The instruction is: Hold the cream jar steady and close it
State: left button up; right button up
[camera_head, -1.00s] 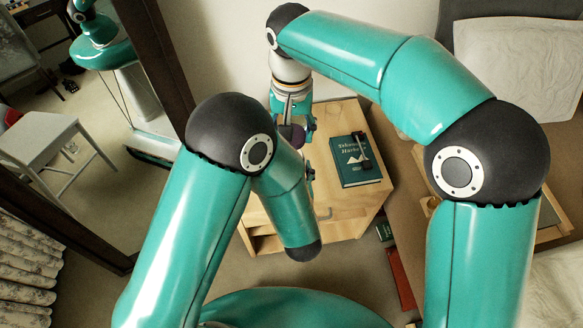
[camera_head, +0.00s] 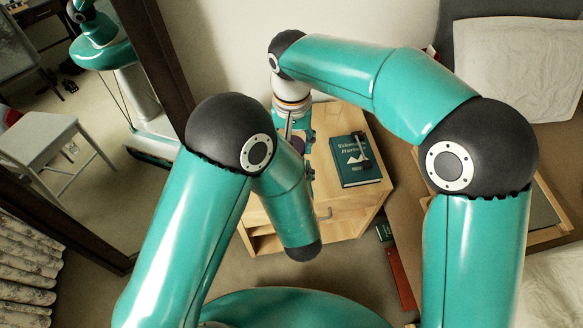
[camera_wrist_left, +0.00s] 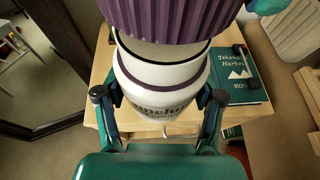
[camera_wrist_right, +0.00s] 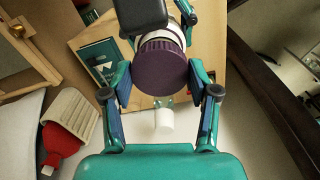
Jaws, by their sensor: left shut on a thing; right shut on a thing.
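The cream jar (camera_wrist_left: 160,95) is white with a purple ring near its neck and dark lettering, and stands on the wooden cabinet. In the left wrist view my left gripper (camera_wrist_left: 158,112) is shut around its body, a finger on each side. The purple ribbed lid (camera_wrist_left: 172,18) is over the jar's mouth, with a pale, dark-edged band between them; whether they touch I cannot tell. In the right wrist view my right gripper (camera_wrist_right: 161,90) is shut on the lid (camera_wrist_right: 160,68). In the head view my arms mostly hide the jar and both grippers.
The wooden cabinet (camera_head: 352,118) carries a green book (camera_head: 356,160) with a small dark object on it, right of the jar. A clear bottle with a white cap (camera_wrist_right: 164,121) is near the lid. A dark-framed mirror (camera_head: 165,65) stands at left.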

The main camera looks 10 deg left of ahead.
jog(key=shift+s+r, duration=0.1)
jog(key=shift+r, duration=0.05)
dwell(0.6)
jog(key=shift+f, duration=0.95)
jog(key=shift+f, duration=0.6)
